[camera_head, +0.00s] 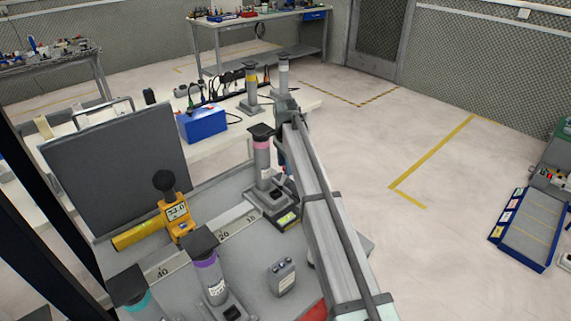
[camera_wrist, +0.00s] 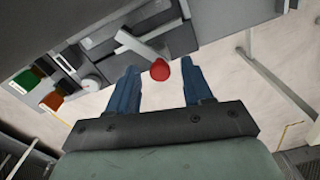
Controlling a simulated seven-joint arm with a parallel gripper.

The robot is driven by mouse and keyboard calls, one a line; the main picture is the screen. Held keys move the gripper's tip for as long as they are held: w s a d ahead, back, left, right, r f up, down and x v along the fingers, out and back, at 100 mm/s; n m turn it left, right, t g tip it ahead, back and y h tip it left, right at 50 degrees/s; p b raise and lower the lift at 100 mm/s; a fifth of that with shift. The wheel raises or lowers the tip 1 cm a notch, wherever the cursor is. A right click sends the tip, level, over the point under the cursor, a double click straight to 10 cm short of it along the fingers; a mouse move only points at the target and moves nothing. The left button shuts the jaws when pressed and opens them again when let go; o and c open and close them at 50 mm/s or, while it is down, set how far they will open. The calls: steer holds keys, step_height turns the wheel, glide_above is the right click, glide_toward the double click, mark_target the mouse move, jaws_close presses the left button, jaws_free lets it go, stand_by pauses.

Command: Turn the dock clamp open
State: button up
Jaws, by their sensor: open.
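In the wrist view, a grey lever arm (camera_wrist: 138,44) with a round red knob (camera_wrist: 160,70) at its end reaches out from a grey dock unit (camera_wrist: 100,38); it appears to be the clamp handle. My gripper (camera_wrist: 160,67) is open, its two blue fingers on either side of the red knob in the picture. No contact with the knob shows, and its depth relative to the fingertips is hard to tell. In the head view, my arm hides most of my gripper and the lever. A cylinder with a pink band (camera_head: 262,162) stands in a grey dock beside my arm.
Purple-banded (camera_head: 210,278) and teal-banded (camera_head: 135,287) cylinders stand nearer on the bench. A blue box (camera_head: 202,123) sits behind. Open floor lies to the right.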

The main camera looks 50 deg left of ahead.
steer(key=shift+m, duration=0.3)
steer(key=shift+m, duration=1.1)
step_height(320, 180, up, 13)
steer(key=w+d+f, duration=0.4)
steer(key=d+f, duration=0.4)
steer(key=f, duration=0.1)
steer(key=w+d+f+n+g, duration=0.1)
steer(key=w+d+f, duration=0.3)
steer(key=d+f, duration=0.5)
steer(key=w+d+f+h, duration=0.1)
steer(key=w+d+f, duration=0.3)
steer(key=d+f, duration=0.4)
steer(key=shift+d+f, duration=0.15)
steer(key=shift+f, duration=1.15)
